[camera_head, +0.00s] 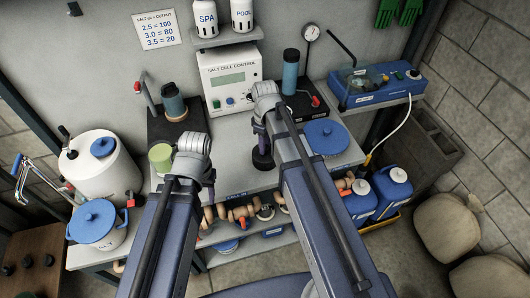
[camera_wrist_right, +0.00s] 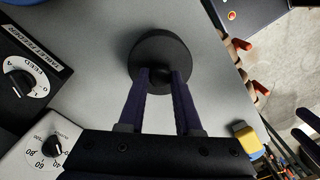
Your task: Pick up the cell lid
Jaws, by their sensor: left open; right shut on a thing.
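The cell lid appears to be the round black disc with a small knob (camera_head: 262,161), over the grey bench top at its middle; it also shows in the right wrist view (camera_wrist_right: 160,45). My right gripper (camera_head: 261,146) is above it, and in the right wrist view its two purple fingers (camera_wrist_right: 162,80) are shut on the knob. I cannot tell whether the disc touches the bench. My left gripper (camera_head: 209,192) is open and empty, pointing down near the bench's front left, apart from the lid.
A green-topped cylinder (camera_head: 161,158) stands left of my left gripper. The salt cell control box (camera_head: 232,78) stands behind. A blue round lid (camera_head: 326,137) lies to the right. Orange-handled pipework (camera_head: 238,213) runs below the bench's front edge. Blue jugs (camera_head: 391,188) stand at lower right.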

